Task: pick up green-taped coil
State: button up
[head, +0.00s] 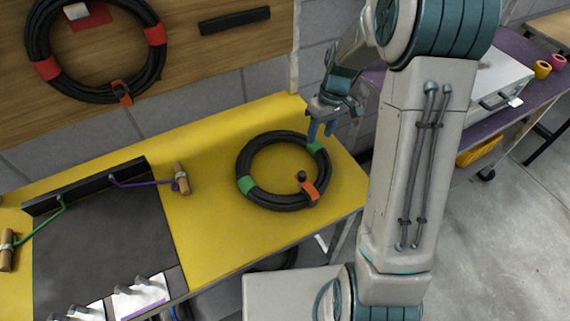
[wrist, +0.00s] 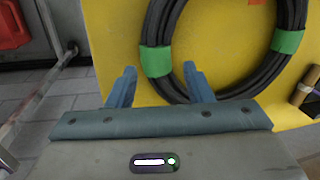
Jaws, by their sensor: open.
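The green-taped coil (head: 243,163) is a black cable ring lying on the yellow table (head: 210,222). It has green tape at two places and an orange tag on its near side. My gripper (head: 320,130) is open at the coil's far right edge, close to one green tape. In the wrist view my two blue fingers (wrist: 158,84) are apart, with the coil (wrist: 167,25) just beyond them. A green tape band (wrist: 156,61) shows between the fingertips. I cannot tell whether the fingers touch the coil.
A red-taped coil (head: 30,45) hangs on the wooden board (head: 215,60) behind the table. A dark mat (head: 110,235) with a black rail and wooden-handled cords lies at left. A purple table (head: 478,135) with a white case stands at right. Yellow surface left of the coil is clear.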

aim_at(315, 143)
jog(key=shift+a+f+p, duration=0.25)
jog(key=shift+f+p, duration=0.05)
jog(key=shift+f, duration=1)
jog(key=shift+a+f+p, duration=0.25)
jog(key=shift+f+p, duration=0.05)
jog(key=shift+f, duration=0.95)
jog(key=shift+w, duration=0.1)
grip_shut()
